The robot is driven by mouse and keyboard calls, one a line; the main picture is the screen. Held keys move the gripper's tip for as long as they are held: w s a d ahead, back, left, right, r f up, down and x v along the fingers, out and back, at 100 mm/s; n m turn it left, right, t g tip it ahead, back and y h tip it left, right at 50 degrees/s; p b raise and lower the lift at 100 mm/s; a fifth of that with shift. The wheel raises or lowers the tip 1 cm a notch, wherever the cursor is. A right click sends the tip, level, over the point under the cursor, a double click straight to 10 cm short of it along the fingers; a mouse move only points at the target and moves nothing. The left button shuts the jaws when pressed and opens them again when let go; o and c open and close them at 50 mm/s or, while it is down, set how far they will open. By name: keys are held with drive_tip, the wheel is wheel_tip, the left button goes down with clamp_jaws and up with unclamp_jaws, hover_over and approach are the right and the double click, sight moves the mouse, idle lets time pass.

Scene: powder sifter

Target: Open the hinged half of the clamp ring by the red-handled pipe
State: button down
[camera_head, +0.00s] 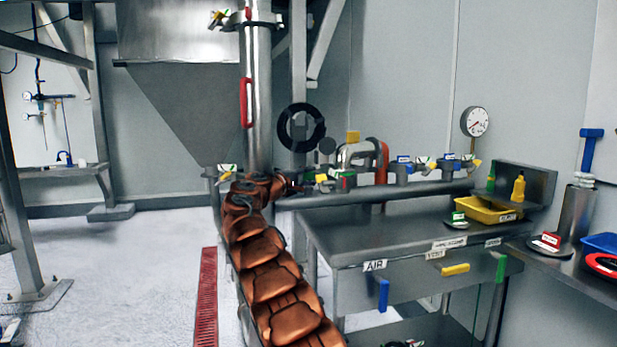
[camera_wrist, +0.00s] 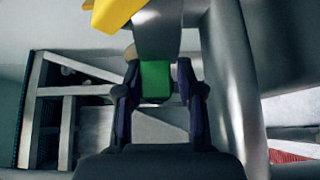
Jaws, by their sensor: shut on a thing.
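The steel pipe (camera_head: 258,100) with a red handle (camera_head: 245,103) stands upright behind my arm in the head view. A clamp ring with a green and yellow part (camera_head: 226,171) shows at its lower end, mostly hidden by my arm. In the wrist view, a curved metal band (camera_wrist: 158,38) carries a green tab (camera_wrist: 155,82) and lies near a yellow lever (camera_wrist: 108,12). My gripper (camera_wrist: 157,92) is shut on the green tab, one finger on each side. I cannot tell how far the hinged half is swung.
A large metal cylinder (camera_wrist: 232,90) stands close on the right in the wrist view. A steel bench (camera_head: 385,235) with a yellow tray (camera_head: 475,212) is to the right, below a rail of coloured fittings.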

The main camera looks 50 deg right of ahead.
drive_tip(key=shift+w+a+r, duration=0.1)
drive_tip(key=shift+a+r, duration=0.1)
drive_tip(key=shift+r, duration=0.6)
drive_tip(key=c, duration=0.9)
unclamp_jaws()
drive_tip(key=shift+f, duration=0.45)
drive_tip(key=shift+a+f, duration=0.1)
drive_tip(key=shift+a, duration=0.45)
drive_tip(key=shift+s+a, duration=0.2)
drive_tip(key=shift+a, duration=5.2)
